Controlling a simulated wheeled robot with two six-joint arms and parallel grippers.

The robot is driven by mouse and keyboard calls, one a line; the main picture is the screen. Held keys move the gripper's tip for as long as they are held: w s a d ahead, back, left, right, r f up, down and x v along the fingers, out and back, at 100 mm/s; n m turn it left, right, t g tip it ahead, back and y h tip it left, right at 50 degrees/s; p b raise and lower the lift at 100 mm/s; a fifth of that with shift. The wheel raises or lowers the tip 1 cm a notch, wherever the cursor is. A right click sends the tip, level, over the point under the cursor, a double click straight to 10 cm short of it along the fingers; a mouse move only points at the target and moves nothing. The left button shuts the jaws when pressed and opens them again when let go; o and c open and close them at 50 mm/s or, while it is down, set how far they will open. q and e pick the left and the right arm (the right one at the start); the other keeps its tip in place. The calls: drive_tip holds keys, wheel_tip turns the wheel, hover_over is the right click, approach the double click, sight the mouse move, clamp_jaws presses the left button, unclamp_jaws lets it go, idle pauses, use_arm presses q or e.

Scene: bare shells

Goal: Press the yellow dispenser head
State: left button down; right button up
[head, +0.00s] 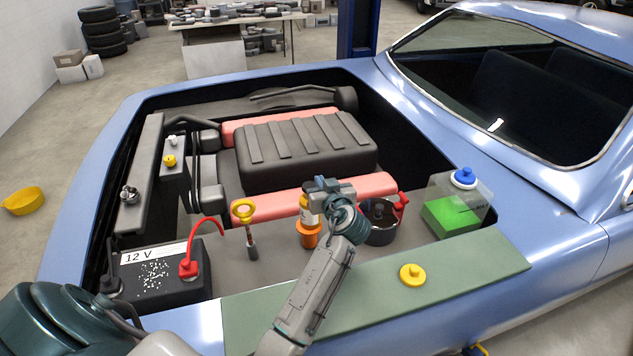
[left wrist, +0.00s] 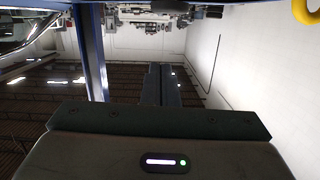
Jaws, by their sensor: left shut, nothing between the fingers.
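An orange and yellow bottle (head: 307,235) stands upright in the engine bay, just left of my gripper's forearm. Its top is largely hidden behind my left gripper (head: 322,188), so I cannot make out a dispenser head there or tell whether the gripper touches it. My left gripper is shut and empty, at the height of the bottle's top. In the left wrist view its closed fingers (left wrist: 161,86) point away with nothing between them. My right gripper is not in view.
A yellow-ringed dipstick (head: 244,212) and a 12 V battery (head: 160,276) stand to the left. A dark round pot (head: 380,222) and a green-filled tank (head: 457,211) are to the right. A yellow cap (head: 412,275) lies on the green fender mat (head: 470,268).

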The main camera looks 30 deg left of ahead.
use_arm(q)
drive_tip(key=a+f+p, duration=0.1)
drive_tip(key=w+a+f+p, duration=0.1)
drive_tip(key=f, duration=0.1)
drive_tip(key=w+a+f+p, duration=0.1)
drive_tip(key=shift+f, duration=0.3)
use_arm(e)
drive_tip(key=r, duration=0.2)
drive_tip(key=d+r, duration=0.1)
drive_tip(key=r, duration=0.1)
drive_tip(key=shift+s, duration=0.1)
use_arm(q)
drive_tip(key=shift+w, duration=0.1)
wheel_tip(320, 180, down, 2)
drive_tip(key=b, duration=0.4)
drive_tip(key=shift+d, duration=0.1)
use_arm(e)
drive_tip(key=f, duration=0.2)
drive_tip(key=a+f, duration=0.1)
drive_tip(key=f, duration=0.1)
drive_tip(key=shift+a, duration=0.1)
